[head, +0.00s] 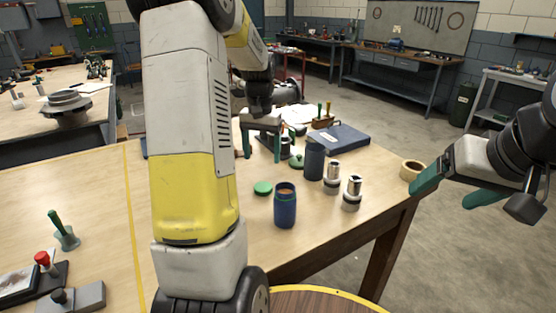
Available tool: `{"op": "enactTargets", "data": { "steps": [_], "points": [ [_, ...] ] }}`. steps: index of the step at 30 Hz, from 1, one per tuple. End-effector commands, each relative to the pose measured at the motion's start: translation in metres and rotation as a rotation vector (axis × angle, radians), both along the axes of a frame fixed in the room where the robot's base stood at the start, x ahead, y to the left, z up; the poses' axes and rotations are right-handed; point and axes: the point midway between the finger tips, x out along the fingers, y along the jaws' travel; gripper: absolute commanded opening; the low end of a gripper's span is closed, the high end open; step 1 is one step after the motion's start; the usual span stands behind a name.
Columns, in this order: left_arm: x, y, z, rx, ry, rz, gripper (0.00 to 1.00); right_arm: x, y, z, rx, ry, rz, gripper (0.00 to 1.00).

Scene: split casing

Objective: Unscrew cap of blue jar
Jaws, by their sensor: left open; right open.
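A blue jar (285,208) stands upright on the wooden table near its front edge. Its top is open, with a green band at the rim and something brownish inside. A round green cap (263,187) lies on the table just left of it, apart from the jar. My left gripper (262,153) is open, fingers pointing down, behind the jar and cap; I see nothing held in it. My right gripper (455,192) is open and empty, off the table's right side, well right of the jar.
A dark grey-blue canister (314,162) and two metal-topped cylinders (332,178) stand right of the jar. My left arm hides part of the table.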

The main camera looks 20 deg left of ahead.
Motion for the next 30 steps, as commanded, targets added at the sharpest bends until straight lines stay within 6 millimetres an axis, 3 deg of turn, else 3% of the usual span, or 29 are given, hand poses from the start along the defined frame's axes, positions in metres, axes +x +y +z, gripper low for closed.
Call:
{"op": "enactTargets", "data": {
  "steps": [4, 8, 12, 18, 24, 30],
  "points": [
    [-0.002, -0.003, 0.014, -0.001, -0.011, -0.002, 0.73, 0.0, 0.0, 0.0, 0.0, 0.0, 0.0, 0.8],
    [-0.017, -0.016, 0.036, -0.01, -0.058, -0.011, 0.73, 0.0, 0.0, 0.0, 0.0, 0.0, 0.0, 0.8],
    [-0.048, -0.04, 0.07, -0.03, -0.147, -0.028, 0.73, 0.0, 0.0, 0.0, 0.0, 0.0, 0.0, 0.8],
    [-0.103, -0.075, 0.105, -0.065, -0.278, -0.055, 0.73, 0.0, 0.0, 0.0, 0.0, 0.0, 0.0, 0.8],
    [-0.16, -0.104, 0.122, -0.108, -0.409, -0.082, 0.73, 0.0, 0.0, 0.0, 0.0, 0.0, 0.0, 0.8],
    [-0.204, -0.123, 0.122, -0.147, -0.508, -0.103, 0.73, 0.0, 0.0, 0.0, 0.0, 0.0, 0.0, 0.8]
  ]
}}
